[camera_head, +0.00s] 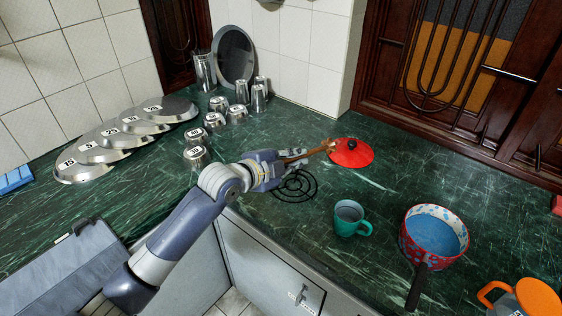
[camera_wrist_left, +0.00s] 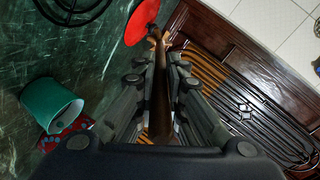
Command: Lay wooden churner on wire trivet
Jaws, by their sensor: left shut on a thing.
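My left gripper (camera_head: 283,164) is shut on the wooden churner (camera_head: 318,151), whose brown stick points right toward a red lid. In the left wrist view the churner (camera_wrist_left: 161,85) runs lengthwise between the fingers (camera_wrist_left: 158,75), its head at the far end near the red lid. The black wire trivet (camera_head: 295,186) lies on the green counter, just below and right of the gripper in the head view. Its upper part is partly hidden by the gripper. The trivet (camera_wrist_left: 72,10) also shows at the top left of the wrist view. My right gripper is not in view.
The red lid (camera_head: 352,153) with a black knob lies beyond the churner's head. Steel cups (camera_head: 237,113) and plates (camera_head: 103,152) are at the back left.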

